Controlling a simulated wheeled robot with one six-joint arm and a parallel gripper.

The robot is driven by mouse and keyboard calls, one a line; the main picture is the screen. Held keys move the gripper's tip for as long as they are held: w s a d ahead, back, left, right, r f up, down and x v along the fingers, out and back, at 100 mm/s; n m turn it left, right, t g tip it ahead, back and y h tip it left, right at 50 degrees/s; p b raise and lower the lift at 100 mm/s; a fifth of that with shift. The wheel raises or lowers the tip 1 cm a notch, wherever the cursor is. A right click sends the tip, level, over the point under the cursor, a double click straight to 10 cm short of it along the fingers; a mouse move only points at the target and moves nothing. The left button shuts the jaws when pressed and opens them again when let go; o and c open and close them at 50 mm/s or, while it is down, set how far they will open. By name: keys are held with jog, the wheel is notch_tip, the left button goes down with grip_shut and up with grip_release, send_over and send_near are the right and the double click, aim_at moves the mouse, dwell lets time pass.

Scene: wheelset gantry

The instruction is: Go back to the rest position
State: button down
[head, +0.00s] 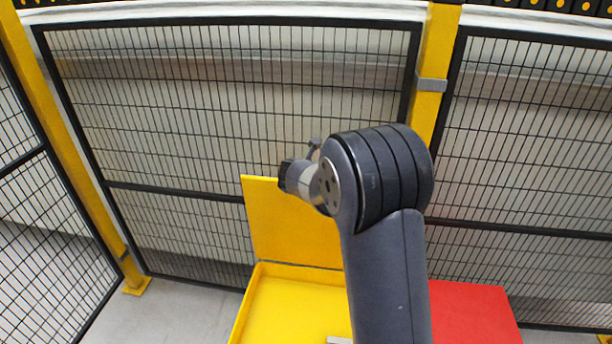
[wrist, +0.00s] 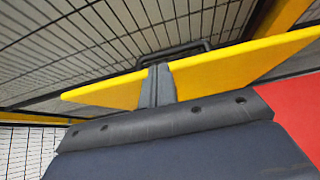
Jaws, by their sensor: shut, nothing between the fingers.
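My gripper (wrist: 158,68) is shut and empty; its two grey fingers lie together in the wrist view. Behind them is a yellow panel (wrist: 220,72) with a black handle (wrist: 180,50) on its far side. In the head view, my arm rises from the bottom and bends left at a large dark joint. The fingers are hidden there. The same yellow panel (head: 290,228) stands up as a raised lid at the back of a yellow box (head: 290,302). I cannot tell from these views whether the fingers touch the panel.
A red surface (head: 472,312) lies right of the yellow box, partly behind my arm. Black mesh fencing (head: 220,110) on yellow posts (head: 434,75) closes off the back and left. Bare grey floor (head: 175,312) shows at lower left.

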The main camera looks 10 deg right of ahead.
jog(key=shift+s+a+r, duration=0.2)
jog(key=shift+s+r, duration=0.2)
jog(key=shift+r, duration=0.15)
jog(key=shift+s+a+r, duration=0.2)
jog(key=shift+s+r, duration=0.15)
jog(key=shift+r, duration=0.15)
